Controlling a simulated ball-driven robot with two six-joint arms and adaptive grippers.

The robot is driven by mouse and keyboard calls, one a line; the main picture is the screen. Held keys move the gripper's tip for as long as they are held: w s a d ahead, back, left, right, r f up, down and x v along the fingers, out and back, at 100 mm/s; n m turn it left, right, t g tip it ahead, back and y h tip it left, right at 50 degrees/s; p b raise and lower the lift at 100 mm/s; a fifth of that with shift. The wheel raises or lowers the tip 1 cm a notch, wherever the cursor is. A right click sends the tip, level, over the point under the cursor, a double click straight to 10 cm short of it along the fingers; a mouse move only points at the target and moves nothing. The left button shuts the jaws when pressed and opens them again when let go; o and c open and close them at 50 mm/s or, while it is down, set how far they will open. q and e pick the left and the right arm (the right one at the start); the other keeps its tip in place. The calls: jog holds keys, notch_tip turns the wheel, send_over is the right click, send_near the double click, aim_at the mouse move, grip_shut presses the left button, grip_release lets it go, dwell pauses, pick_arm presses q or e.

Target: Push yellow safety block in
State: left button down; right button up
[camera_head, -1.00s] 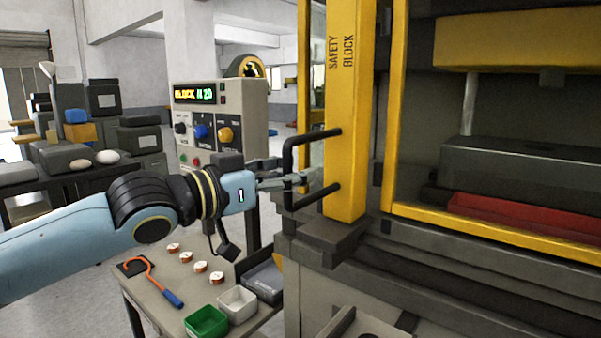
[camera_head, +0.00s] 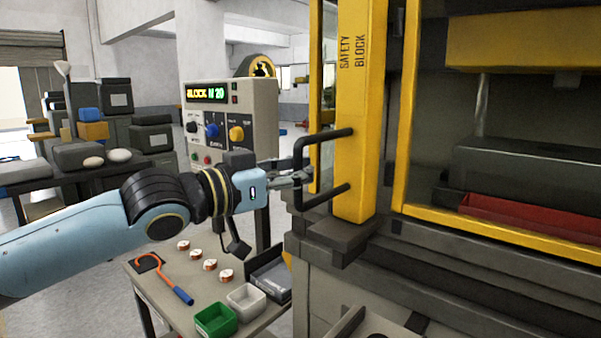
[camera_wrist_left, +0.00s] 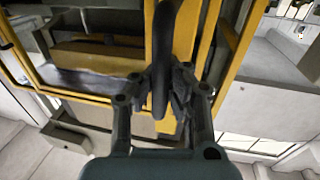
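The yellow safety block (camera_head: 360,120) is an upright column marked SAFETY BLOCK at the front of the press. A black U-shaped handle (camera_head: 322,137) sticks out from its left side. My left gripper (camera_head: 298,178) is at the handle's upright bar. In the left wrist view the dark handle (camera_wrist_left: 163,50) runs between the two fingers (camera_wrist_left: 163,88), which close in on it from both sides. The yellow block (camera_wrist_left: 186,35) is just behind it there. My right gripper is in neither view.
A control box (camera_head: 230,125) with a lit display stands behind my left wrist. Below, a small table (camera_head: 170,297) holds copper coils, a hook tool (camera_head: 168,280), a green bin (camera_head: 216,319) and a white bin (camera_head: 246,301). A dark ledge (camera_head: 340,238) lies under the block.

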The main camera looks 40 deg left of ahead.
pick_arm(q)
jog(key=shift+w+b, duration=0.15)
jog(key=shift+b, duration=0.3)
jog(key=b, duration=0.8)
send_near(346, 156)
jog(key=d, duration=0.1)
jog(key=w+d, duration=0.1)
jog(key=shift+d+f, duration=0.15)
jog(key=shift+d, duration=0.2)
jog(key=x, duration=0.3)
jog(key=a+b+x, duration=0.1)
jog(key=x, duration=0.2)
jog(key=a+b+x, duration=0.1)
jog(key=x, duration=0.3)
jog(key=shift+w, duration=0.9)
jog(key=c, duration=1.7)
grip_release()
jog(key=o, duration=0.4)
